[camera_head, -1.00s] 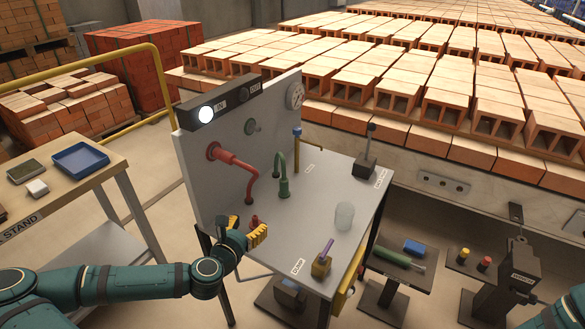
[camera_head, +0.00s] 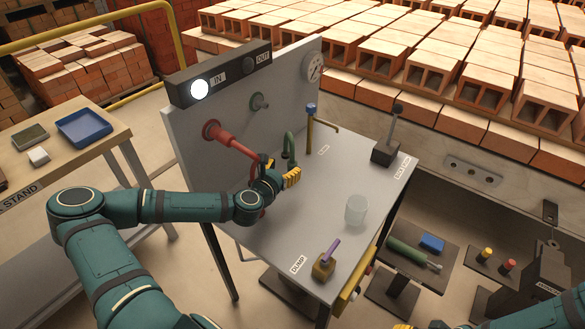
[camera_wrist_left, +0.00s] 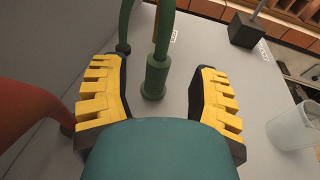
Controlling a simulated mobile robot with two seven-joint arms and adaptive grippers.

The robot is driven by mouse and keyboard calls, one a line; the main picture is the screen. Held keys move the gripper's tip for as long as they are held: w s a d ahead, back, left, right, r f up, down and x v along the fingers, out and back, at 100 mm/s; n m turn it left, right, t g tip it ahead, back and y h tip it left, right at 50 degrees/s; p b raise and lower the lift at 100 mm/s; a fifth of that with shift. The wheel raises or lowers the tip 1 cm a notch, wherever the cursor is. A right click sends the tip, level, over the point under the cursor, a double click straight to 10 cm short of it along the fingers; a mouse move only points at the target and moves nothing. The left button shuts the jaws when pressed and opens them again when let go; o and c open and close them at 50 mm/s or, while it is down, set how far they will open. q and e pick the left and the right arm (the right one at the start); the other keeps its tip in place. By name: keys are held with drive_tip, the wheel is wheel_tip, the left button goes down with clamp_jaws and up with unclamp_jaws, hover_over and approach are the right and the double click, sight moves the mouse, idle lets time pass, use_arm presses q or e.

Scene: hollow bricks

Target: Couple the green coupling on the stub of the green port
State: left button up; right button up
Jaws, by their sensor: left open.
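The green coupling (camera_wrist_left: 154,78) stands upright on the bench at one end of the arched green hose (camera_head: 288,141). In the left wrist view it lies ahead, between the two yellow fingers, with clear gaps on both sides. My left gripper (camera_head: 277,178) is open and empty, and in the head view it hides the coupling's lower part. The green port (camera_head: 259,102) is on the upright grey panel, its stub pointing out with nothing on it. Only a bit of yellow at the head view's bottom edge may be my right gripper.
A red hose (camera_head: 238,148) runs from the red port close to my left gripper. A blue-topped tap (camera_head: 311,115) stands behind the coupling. A clear cup (camera_head: 356,210) and a lever box (camera_head: 386,152) stand to the right. The bench's middle is free.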

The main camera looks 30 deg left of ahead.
sight(291, 160)
use_arm(q)
drive_tip(key=shift+r+b+x, duration=0.1)
drive_tip(key=shift+b+x, duration=0.2)
drive_tip(key=shift+x, duration=1.2)
drive_tip(key=shift+r+b+x, duration=0.15)
drive_tip(key=shift+b+x, duration=0.15)
drive_tip(key=shift+x, duration=1.2)
drive_tip(key=shift+o, duration=0.2)
drive_tip(key=shift+d, duration=0.1)
clamp_jaws()
